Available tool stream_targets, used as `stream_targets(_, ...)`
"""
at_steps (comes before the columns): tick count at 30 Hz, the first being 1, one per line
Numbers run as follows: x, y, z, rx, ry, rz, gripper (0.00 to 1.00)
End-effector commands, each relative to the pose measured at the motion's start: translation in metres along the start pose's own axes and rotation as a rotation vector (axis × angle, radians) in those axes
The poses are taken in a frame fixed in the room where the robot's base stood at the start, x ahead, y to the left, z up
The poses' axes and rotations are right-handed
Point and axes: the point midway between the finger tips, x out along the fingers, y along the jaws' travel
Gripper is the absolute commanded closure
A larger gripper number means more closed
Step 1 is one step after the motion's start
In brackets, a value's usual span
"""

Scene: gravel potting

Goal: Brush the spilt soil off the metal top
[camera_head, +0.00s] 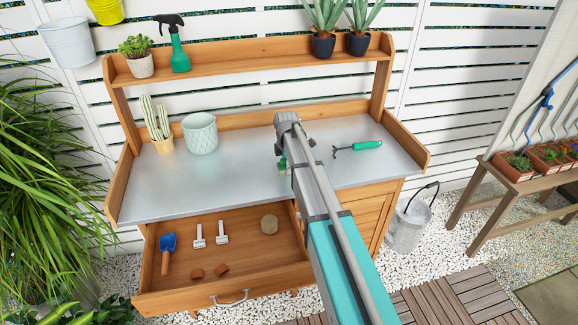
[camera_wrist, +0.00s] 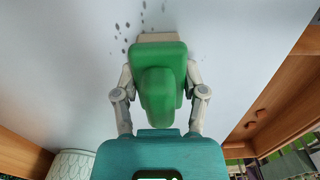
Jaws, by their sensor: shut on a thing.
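The metal top (camera_head: 235,180) of the wooden potting bench is grey and mostly bare. In the wrist view, dark specks of spilt soil (camera_wrist: 127,27) lie on the metal top (camera_wrist: 60,70), just beyond the brush and mainly to its left. My gripper (camera_wrist: 160,82) is shut on a green brush (camera_wrist: 158,58), with a finger on each side of it. The brush's pale bristles (camera_wrist: 158,37) point toward the soil; I cannot tell whether they touch the top. In the head view my arm hides the soil and most of the brush (camera_head: 282,163).
A pale green pot (camera_head: 200,135) and a potted cactus (camera_head: 163,146) stand at the left back. A green-handled hand fork (camera_head: 358,147) lies at the right. The open drawer (camera_head: 190,290) juts out in front. A shelf (camera_head: 250,60) runs above the back.

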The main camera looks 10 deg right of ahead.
Motion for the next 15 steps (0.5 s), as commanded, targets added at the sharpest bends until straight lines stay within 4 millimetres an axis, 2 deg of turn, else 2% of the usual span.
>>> stream_targets(8, 0.001, 0.0, -0.003, -0.001, 0.003, 0.0, 0.83)
stream_targets(15, 0.0, 0.0, -0.014, -0.002, 0.003, 0.0, 0.83)
